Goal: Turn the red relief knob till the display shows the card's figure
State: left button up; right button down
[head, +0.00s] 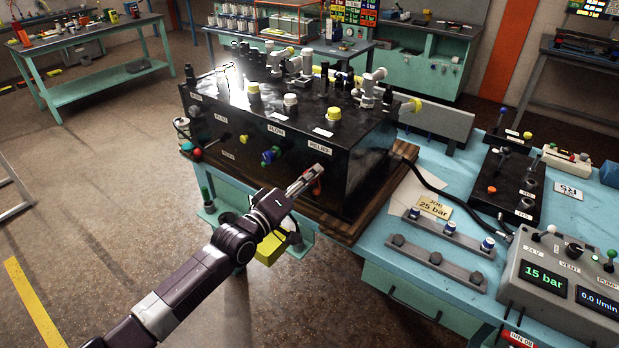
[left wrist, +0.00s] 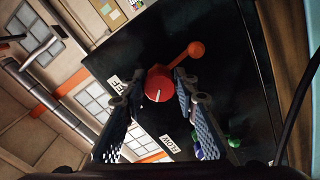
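The red relief knob (left wrist: 159,83) with a white pointer mark sits on the black front panel. In the head view it shows only partly (head: 318,189), under the RELIEF label. My left gripper (head: 312,178) reaches it from the front; in the left wrist view its two fingertips (left wrist: 159,80) flank the knob closely. Whether they touch it I cannot tell. The green display (head: 544,279) on the grey console reads 15 bar. The yellowish card (head: 434,207) on the bench reads JOB 25 bar. My right gripper is not in view.
An orange ball-ended lever (left wrist: 195,49) stands beside the knob in the left wrist view. A blue-and-green flow knob (head: 269,155) lies to the left. A black cable (head: 430,180) runs across the bench. Open floor (head: 110,240) lies at the left.

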pick_arm(q)
jog(key=c, duration=0.6)
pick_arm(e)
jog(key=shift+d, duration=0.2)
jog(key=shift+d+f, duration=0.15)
pick_arm(q)
jog(key=shift+f+m, duration=0.1)
jog(key=shift+m, duration=0.3)
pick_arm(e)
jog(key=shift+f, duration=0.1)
pick_arm(q)
jog(key=m+b, duration=0.1)
jog(key=m, duration=0.2)
jog(key=shift+b, duration=0.4)
jog(key=m+b, duration=0.1)
jog(key=m, duration=0.2)
jog(key=shift+m, duration=0.3)
jog(key=m+b, duration=0.1)
jog(key=m, duration=0.4)
jog(key=shift+m, duration=0.3)
jog(key=m, duration=0.4)
jog(key=shift+a+m+b, duration=0.1)
jog(key=shift+m+b, duration=0.2)
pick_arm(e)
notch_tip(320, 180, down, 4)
